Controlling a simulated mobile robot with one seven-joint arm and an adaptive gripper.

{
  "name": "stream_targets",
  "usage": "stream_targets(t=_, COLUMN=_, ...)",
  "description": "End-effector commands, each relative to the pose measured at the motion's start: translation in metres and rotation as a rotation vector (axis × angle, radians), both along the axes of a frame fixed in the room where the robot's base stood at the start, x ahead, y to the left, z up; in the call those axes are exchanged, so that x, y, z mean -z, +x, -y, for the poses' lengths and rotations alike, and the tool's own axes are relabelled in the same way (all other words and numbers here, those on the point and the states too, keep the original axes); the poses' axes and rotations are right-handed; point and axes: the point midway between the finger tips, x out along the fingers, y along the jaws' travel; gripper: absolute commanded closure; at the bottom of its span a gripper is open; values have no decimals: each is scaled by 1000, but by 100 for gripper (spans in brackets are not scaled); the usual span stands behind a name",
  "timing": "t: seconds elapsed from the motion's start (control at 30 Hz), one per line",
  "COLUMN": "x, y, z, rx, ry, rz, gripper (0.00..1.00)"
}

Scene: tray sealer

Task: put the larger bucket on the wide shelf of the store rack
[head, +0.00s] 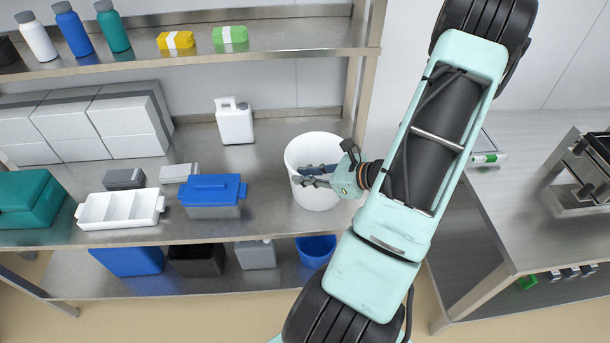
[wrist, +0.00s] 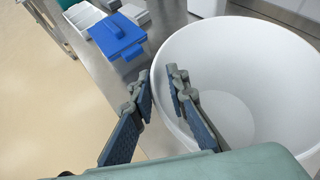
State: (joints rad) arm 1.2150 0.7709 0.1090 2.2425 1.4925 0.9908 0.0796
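The larger bucket is a white, round, open-topped bucket (head: 318,200). It appears to stand upright and empty on the rack's middle shelf, near the right end. It fills the right side of the wrist view (wrist: 255,75). My gripper (head: 318,175) comes in from the right over the bucket in the head view. In the wrist view my gripper (wrist: 161,78) has its fingers apart, one on the bucket's inner side and one outside, with the left rim between them. I cannot tell whether a finger touches the wall. A smaller blue bucket (head: 316,250) sits on the lower shelf.
The middle shelf (head: 265,165) of the store rack also holds a blue-lidded box (head: 213,190), a white divided tray (head: 120,209), a white jug (head: 234,122) and white cartons. A rack post (head: 358,85) stands close behind the bucket. A steel table (head: 500,215) is at right.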

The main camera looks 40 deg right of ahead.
Motion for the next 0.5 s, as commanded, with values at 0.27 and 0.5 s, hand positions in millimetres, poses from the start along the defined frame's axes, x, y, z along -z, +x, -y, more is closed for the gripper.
stream_targets(t=0.27, x=0, y=0, z=0, rx=0, ry=-1, rz=0, gripper=78)
stream_targets(t=0.5, x=-10, y=-15, z=8, rx=3, ry=-2, rz=1, gripper=78)
